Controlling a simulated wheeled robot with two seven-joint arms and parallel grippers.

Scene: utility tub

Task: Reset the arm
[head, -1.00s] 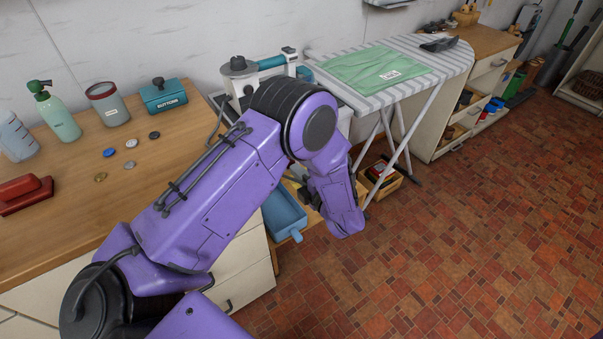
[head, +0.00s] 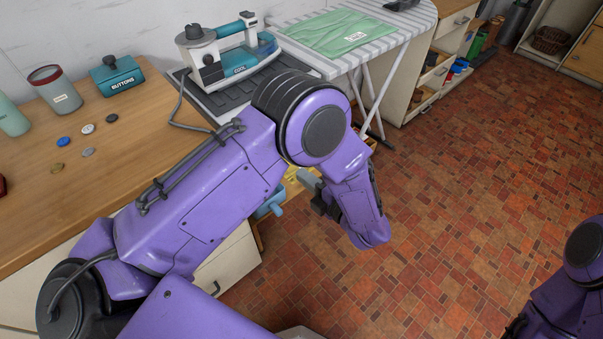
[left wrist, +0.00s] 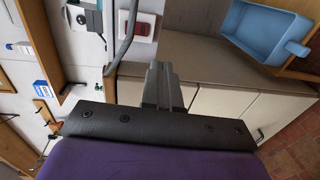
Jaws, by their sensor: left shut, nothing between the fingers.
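My left arm (head: 210,205), purple with dark joints, reaches across the head view from the lower left and bends down at its elbow. My left gripper (head: 309,179) shows partly beside the forearm, in front of the counter's end. In the left wrist view the same gripper (left wrist: 160,72) is shut with nothing between its fingers.
A wooden counter (head: 60,215) holds a teal buttons box (head: 117,77), a jar (head: 55,90), several loose buttons and an iron (head: 225,55) on a dark mat. An ironing board (head: 375,45) with green cloth (head: 338,33) stands behind. A blue bin (left wrist: 262,32) sits low. The tiled floor is clear at right.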

